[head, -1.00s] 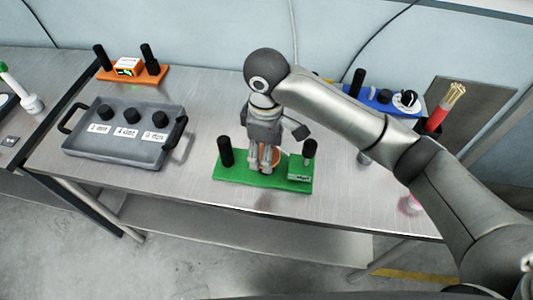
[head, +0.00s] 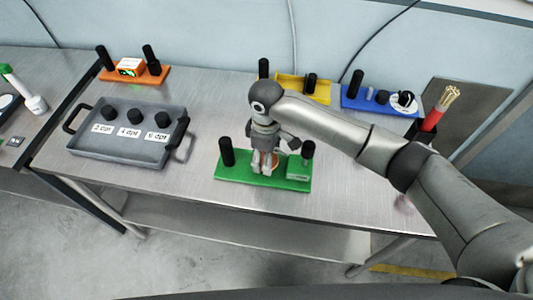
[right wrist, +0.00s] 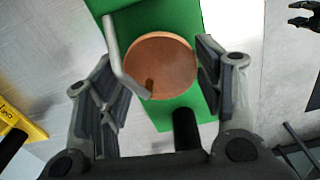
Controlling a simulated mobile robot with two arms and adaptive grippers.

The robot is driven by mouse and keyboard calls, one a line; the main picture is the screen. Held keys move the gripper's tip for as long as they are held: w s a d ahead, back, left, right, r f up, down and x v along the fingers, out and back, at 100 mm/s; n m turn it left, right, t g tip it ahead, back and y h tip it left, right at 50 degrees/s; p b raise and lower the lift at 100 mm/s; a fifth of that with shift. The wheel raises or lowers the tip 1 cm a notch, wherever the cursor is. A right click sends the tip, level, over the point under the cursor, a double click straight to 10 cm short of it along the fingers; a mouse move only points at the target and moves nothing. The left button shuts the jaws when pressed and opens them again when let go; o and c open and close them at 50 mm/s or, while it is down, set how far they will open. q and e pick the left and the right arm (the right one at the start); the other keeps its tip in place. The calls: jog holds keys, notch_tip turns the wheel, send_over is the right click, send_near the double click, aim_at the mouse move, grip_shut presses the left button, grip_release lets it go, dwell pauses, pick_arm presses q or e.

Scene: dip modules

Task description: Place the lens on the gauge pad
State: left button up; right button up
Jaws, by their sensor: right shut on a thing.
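A round copper-brown disc (right wrist: 160,60), apparently the lens, sits between the fingers of my right gripper (right wrist: 165,88). The fingers are shut on it at its sides. In the head view the right gripper (head: 264,168) points down at the middle of the green board (head: 233,173), between its two black posts. The gauge pad is not distinguishable; the disc and gripper cover that spot. A thin grey bent bar (right wrist: 118,55) crosses the disc's edge. I cannot tell whether the disc touches the board. My left gripper (right wrist: 291,13) shows small at the right wrist view's corner, its tips apart.
A grey tray (head: 85,147) with black knobs and dpt labels stands left. Orange (head: 110,76), yellow (head: 315,99) and blue (head: 352,103) boards line the back. A red holder (head: 432,120) stands right. The tabletop in front of the green board is clear.

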jog(key=o, duration=0.9)
jog(key=shift+f, duration=0.1)
jog(key=shift+c, duration=0.2)
notch_tip(320, 180, up, 12)
jog(key=b, duration=0.3)
jog(key=shift+r, duration=0.2)
